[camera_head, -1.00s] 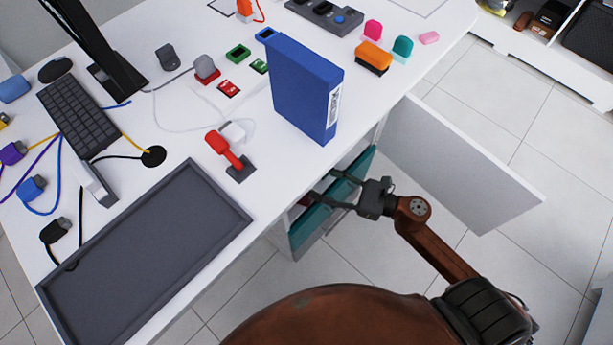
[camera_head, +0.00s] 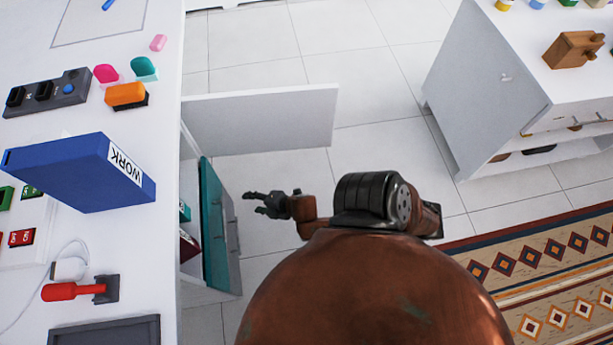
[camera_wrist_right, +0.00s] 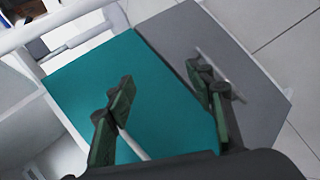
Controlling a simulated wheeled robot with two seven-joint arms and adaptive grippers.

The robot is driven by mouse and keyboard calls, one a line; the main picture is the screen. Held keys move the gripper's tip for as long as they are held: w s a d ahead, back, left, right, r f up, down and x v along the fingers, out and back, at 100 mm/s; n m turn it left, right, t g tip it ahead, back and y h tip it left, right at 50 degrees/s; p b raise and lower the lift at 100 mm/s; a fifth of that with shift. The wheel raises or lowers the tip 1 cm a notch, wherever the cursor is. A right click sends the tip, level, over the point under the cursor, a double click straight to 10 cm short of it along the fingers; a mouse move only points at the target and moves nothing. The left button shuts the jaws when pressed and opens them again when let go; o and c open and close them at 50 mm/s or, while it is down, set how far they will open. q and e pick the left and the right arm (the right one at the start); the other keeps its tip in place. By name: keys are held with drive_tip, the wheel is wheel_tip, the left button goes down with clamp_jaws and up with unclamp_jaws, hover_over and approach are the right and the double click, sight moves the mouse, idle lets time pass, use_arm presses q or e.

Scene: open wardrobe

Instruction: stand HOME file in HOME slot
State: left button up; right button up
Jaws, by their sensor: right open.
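No label reading HOME can be read in any view. A blue file (camera_head: 78,172) marked WORK stands on the white desk. In the cabinet under the desk, a teal panel (camera_head: 212,222) sits beside a grey front with handles (camera_head: 232,240); a dark red thing (camera_head: 188,246) shows partly behind them. My right gripper (camera_head: 254,202) is open and empty, to the right of the grey front and apart from it in the head view. In the right wrist view its fingers (camera_wrist_right: 160,75) spread before the teal panel (camera_wrist_right: 135,85). The HOME slot cannot be made out.
An open white door (camera_head: 265,122) stands out beyond the cabinet. A red-handled stamp (camera_head: 72,291), a dark tray (camera_head: 108,332) and an orange brush (camera_head: 126,94) lie on the desk. A white cabinet (camera_head: 490,90) stands at right; tiled floor between is clear.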

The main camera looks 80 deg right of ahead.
drive_tip(key=s+a+f+m+g, duration=0.3)
drive_tip(key=s+f+m, duration=0.1)
drive_tip(key=s, duration=0.5)
drive_tip(key=s+a+f+m+g+y, duration=0.1)
drive_tip(key=s+a+f+m+g, duration=0.3)
drive_tip(key=s+f, duration=0.3)
drive_tip(key=s+a+f+m+g+y, duration=0.1)
drive_tip(key=s+a+f+m+g, duration=0.2)
drive_tip(key=s, duration=0.8)
wheel_tip(320, 180, down, 3)
drive_tip(key=shift+a+r+m, duration=0.1)
drive_tip(key=shift+a+m, duration=0.6)
drive_tip(key=shift+m, duration=0.2)
drive_tip(key=shift+o, duration=0.5)
drive_tip(key=shift+s, duration=0.1)
